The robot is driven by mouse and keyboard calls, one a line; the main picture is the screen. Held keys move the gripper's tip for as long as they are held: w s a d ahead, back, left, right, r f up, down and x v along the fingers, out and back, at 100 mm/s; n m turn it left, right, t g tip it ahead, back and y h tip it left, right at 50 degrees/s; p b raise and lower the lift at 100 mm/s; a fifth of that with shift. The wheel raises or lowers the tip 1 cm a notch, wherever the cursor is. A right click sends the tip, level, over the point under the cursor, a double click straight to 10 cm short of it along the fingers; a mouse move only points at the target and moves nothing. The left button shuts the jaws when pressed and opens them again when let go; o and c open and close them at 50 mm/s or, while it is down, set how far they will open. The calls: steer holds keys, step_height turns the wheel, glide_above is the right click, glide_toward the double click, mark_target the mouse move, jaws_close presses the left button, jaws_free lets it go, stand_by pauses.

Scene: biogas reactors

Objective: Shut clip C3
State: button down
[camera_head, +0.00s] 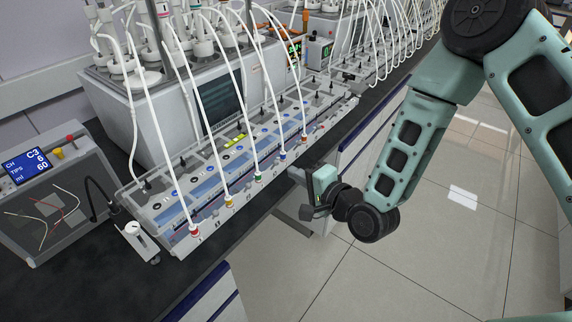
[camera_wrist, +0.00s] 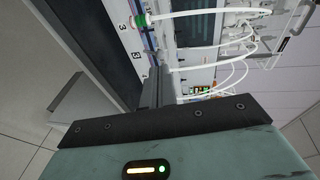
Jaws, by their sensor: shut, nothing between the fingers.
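The long tipper rack (camera_head: 165,212) on the bench carries a row of tubes with coloured ends along its front edge. The green tube end (camera_head: 258,178) sits at the third place; in the wrist view a green end (camera_wrist: 139,20) sits close to a printed 3. I cannot make out clip C3 itself or whether it is open. My gripper (camera_head: 293,173) is at the rack's front edge, right of the green end and near its right part. Its shut, empty fingers (camera_wrist: 150,88) point toward the rack front in the wrist view; contact cannot be told.
A control box with a blue screen reading C3 (camera_head: 27,166) stands at the left. A grey reactor unit (camera_head: 150,110) stands behind the rack, with white tubes arching over it. Black bench (camera_head: 190,272) shows in front; tiled floor (camera_head: 440,270) is open at the right.

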mark_target(277, 163)
steer(key=shift+p+x, duration=0.65)
steer(key=shift+x, duration=1.5)
steer(key=shift+r, duration=0.1)
steer(key=shift+a+r+g+h+p, duration=0.1)
steer(key=shift+g+h+p, duration=0.2)
steer(key=shift+p, duration=0.1)
